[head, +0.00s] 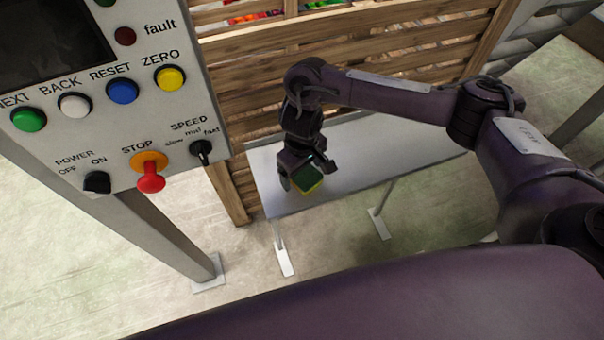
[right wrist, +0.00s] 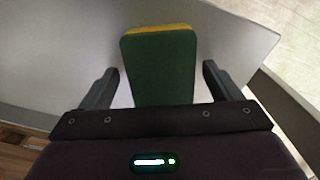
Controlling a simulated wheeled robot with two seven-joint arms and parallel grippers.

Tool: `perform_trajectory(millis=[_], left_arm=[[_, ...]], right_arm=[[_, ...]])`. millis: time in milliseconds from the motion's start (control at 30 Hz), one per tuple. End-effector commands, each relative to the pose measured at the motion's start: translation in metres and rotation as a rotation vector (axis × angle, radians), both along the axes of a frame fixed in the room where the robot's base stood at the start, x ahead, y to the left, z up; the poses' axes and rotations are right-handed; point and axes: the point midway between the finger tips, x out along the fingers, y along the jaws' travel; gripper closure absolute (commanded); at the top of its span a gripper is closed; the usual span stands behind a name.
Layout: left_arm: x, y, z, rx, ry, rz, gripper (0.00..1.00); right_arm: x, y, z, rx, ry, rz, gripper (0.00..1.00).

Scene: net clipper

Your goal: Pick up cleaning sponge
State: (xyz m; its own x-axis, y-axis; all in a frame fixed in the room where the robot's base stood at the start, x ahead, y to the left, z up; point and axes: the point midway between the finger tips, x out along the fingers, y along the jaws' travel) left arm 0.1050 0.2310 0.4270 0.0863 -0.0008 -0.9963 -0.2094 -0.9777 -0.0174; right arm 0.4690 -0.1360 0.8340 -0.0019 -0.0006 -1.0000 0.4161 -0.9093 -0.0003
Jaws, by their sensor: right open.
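The cleaning sponge (head: 309,181) is a block with a dark green face and a yellow layer. In the head view it is at the left part of the grey table, right at my right gripper (head: 305,181). In the right wrist view the sponge (right wrist: 160,68) shows its green face, with a yellow edge at the far end. The fingers of my right gripper (right wrist: 160,90) are open, one on each side of the sponge, with a gap on both sides. Whether the sponge touches the table is hard to tell. My left gripper is not in view.
The narrow grey table (head: 375,160) is otherwise bare. A wooden slatted crate (head: 250,75) stands behind it. A control panel (head: 110,110) with coloured buttons and a red stop knob (head: 150,182) stands at the left on a metal post (head: 165,240).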

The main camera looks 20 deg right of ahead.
Motion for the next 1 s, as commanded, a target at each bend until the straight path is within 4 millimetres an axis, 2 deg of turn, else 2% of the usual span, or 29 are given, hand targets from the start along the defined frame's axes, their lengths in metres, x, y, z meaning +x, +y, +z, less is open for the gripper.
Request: perform_trajectory(millis=[67, 167, 567, 833, 1000], left_arm=[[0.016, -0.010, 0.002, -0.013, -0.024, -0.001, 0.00], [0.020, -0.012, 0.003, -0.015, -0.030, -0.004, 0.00], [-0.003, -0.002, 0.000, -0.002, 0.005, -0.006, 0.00], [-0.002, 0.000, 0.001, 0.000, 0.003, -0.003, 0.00], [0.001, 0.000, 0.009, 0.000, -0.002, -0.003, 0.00]], right_arm=[[0.000, 0.000, 0.000, 0.000, -0.001, 0.001, 0.15], [0.000, 0.000, 0.001, 0.001, 0.000, 0.000, 0.15], [0.000, 0.000, 0.001, 0.001, 0.000, 0.000, 0.66], [0.001, 0.000, 0.004, 0.002, -0.001, 0.000, 0.66], [0.002, 0.000, 0.020, 0.002, -0.005, 0.001, 0.66]])
